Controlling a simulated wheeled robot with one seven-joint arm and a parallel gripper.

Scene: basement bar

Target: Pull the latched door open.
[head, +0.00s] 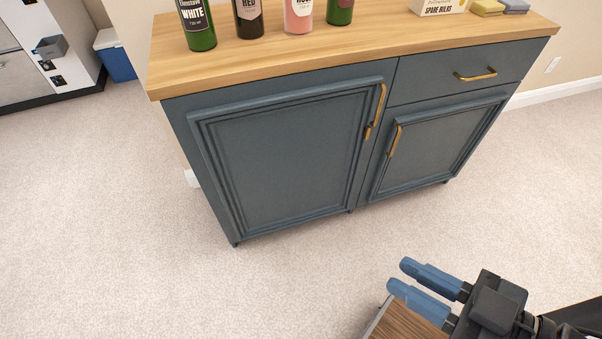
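A dark blue cabinet has a large left door (287,158) with a brass vertical handle (377,108) near its upper right edge. A small brass piece, perhaps the latch, sits at the handle's lower end (368,132). The smaller right door (439,144) has its own brass handle (394,141) near its left edge. Both doors look closed. My gripper (405,275), with two blue fingers, is at the lower right, in front of the cabinet and apart from it. The fingers are side by side with a narrow gap and nothing visible between them.
Several bottles (298,14) stand on the wooden countertop (300,52), with a box (440,6) and sponges (488,7) at right. A drawer (460,72) with a brass pull is above the right door. A wooden surface (408,322) lies beneath my gripper. Carpet before the cabinet is clear.

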